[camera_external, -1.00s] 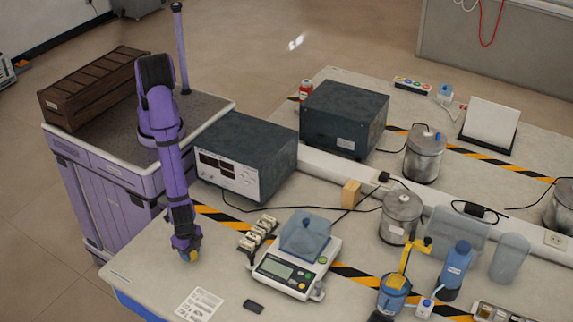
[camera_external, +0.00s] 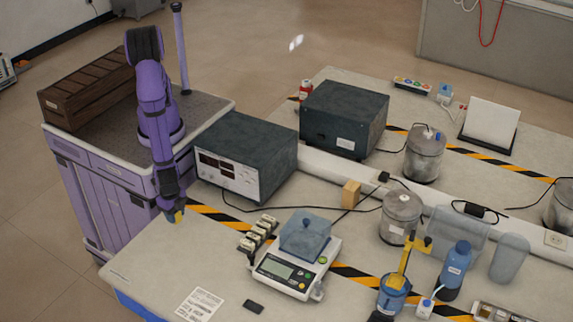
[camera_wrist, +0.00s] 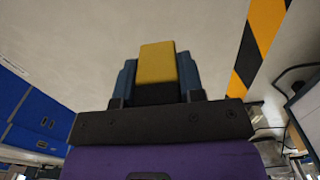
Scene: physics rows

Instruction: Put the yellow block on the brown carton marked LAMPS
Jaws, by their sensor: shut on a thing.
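The yellow block (camera_wrist: 157,62) sits between the two fingers of my gripper (camera_wrist: 158,82), which is shut on it. In the external view my gripper (camera_external: 173,210) is over the left edge of the bench, with a little of the yellow block (camera_external: 180,216) showing at its tip. The block appears clear of the bench top, but its height is hard to judge. A small tan box (camera_external: 351,194) stands at mid-bench beside the raised white strip. I cannot read any LAMPS marking on it, so I cannot tell whether it is the carton.
A dark power supply (camera_external: 228,179) stands just right of my arm. A scale (camera_external: 290,268) with a clear blue tub, a row of small parts (camera_external: 258,235), metal cans and blue bottles occupy the bench. The front left bench top (camera_external: 165,260) is mostly clear.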

